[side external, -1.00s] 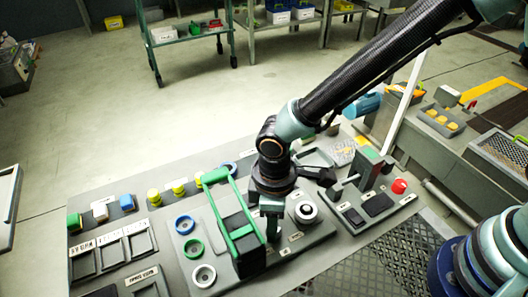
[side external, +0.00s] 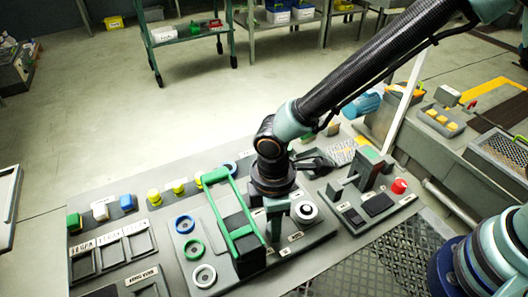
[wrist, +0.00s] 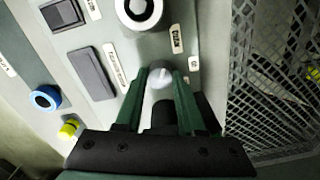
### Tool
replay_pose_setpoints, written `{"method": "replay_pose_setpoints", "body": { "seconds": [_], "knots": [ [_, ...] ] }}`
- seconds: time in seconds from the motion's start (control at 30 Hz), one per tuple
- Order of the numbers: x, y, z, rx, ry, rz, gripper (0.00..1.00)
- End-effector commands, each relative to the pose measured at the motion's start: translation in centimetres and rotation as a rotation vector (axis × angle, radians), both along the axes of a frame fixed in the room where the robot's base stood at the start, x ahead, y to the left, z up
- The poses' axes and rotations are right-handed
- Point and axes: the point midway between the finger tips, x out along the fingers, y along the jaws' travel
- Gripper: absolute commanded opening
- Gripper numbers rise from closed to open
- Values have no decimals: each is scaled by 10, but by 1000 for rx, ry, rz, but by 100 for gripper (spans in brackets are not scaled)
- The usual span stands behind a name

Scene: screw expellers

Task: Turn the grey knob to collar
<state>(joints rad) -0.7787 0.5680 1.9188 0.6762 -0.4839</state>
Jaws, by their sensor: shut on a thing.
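The grey knob (wrist: 160,75) is a small round knob with a pale pointer line, seen in the wrist view between my fingertips. My gripper (wrist: 160,82) has its two green fingers shut on it from both sides. In the side view my gripper (side external: 276,238) points straight down at the panel, and the knob is hidden behind the fingers. Small white labels (wrist: 177,39) stand on the panel around the knob; their words are too small and tilted to read surely.
A white round dial (side external: 305,211) sits right of my gripper. A green-framed lever (side external: 240,225) stands close on its left. A dark mesh grating (wrist: 275,75) borders the panel.

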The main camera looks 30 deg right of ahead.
Motion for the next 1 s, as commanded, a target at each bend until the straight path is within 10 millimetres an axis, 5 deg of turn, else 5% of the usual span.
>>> {"method": "replay_pose_setpoints", "body": {
  "seconds": [0.07, 0.1, 0.17, 0.57, 1.0],
  "knots": [
    [2, -3, -1, 0, 0, -7, 0],
    [2, -3, -1, 0, 0, -8, 50],
    [2, -2, -1, 0, 0, -7, 68],
    [2, 0, 5, 2, -2, -4, 68],
    [4, 1, 85, 5, -5, -5, 68]
  ]
}}
